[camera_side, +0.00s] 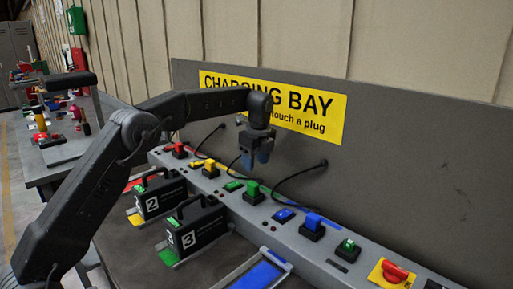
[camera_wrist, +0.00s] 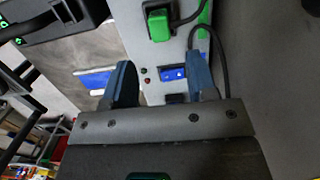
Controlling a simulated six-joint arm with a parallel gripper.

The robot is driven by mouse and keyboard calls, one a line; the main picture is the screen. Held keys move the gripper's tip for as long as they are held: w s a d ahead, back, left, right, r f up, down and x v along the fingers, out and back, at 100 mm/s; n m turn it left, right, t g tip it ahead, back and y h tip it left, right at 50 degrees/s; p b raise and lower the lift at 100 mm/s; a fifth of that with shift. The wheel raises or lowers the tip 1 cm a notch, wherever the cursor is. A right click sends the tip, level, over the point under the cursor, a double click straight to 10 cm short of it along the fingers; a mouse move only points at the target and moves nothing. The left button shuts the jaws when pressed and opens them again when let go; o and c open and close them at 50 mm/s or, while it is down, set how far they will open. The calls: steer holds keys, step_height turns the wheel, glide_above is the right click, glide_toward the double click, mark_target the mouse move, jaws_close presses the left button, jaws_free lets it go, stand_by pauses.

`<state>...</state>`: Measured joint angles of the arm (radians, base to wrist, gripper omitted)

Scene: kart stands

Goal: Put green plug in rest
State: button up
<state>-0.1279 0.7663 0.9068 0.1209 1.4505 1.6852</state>
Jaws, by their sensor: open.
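The green plug (camera_side: 253,188) stands upright in a black square holder on the grey rail, with a black cable leading from it. It also shows at the top of the wrist view (camera_wrist: 158,24).
A yellow plug (camera_side: 209,166) and a blue plug (camera_side: 313,222) stand on either side along the rail. Units marked 2 (camera_side: 160,193) and 3 (camera_side: 196,228) stand in front. A grey back panel (camera_side: 420,150) rises behind. A red knob (camera_side: 394,271) is at right.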

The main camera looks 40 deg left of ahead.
steer(key=s+d+r+n+t, duration=0.1)
steer(key=s+d+r+n, duration=0.1)
steer(key=s+r, duration=0.3)
steer(key=s+d+r+n+t, duration=0.1)
steer(key=s+d+r+n, duration=0.15)
steer(key=r, duration=0.45)
steer(key=s+d+r+n+t, duration=0.15)
steer(key=s+n, duration=0.35)
steer(key=s, duration=0.6)
steer(key=s+d+f+n+t, duration=0.1)
steer(key=s+f+n, duration=0.3)
steer(key=s, duration=0.5)
steer(key=s+d+f+n+t+h, duration=0.1)
steer(key=s+f+n, duration=0.3)
steer(key=s, duration=0.4)
steer(key=shift+s+d+f, duration=0.35)
steer(key=shift+d+f, duration=0.3)
steer(key=shift+d, duration=0.05)
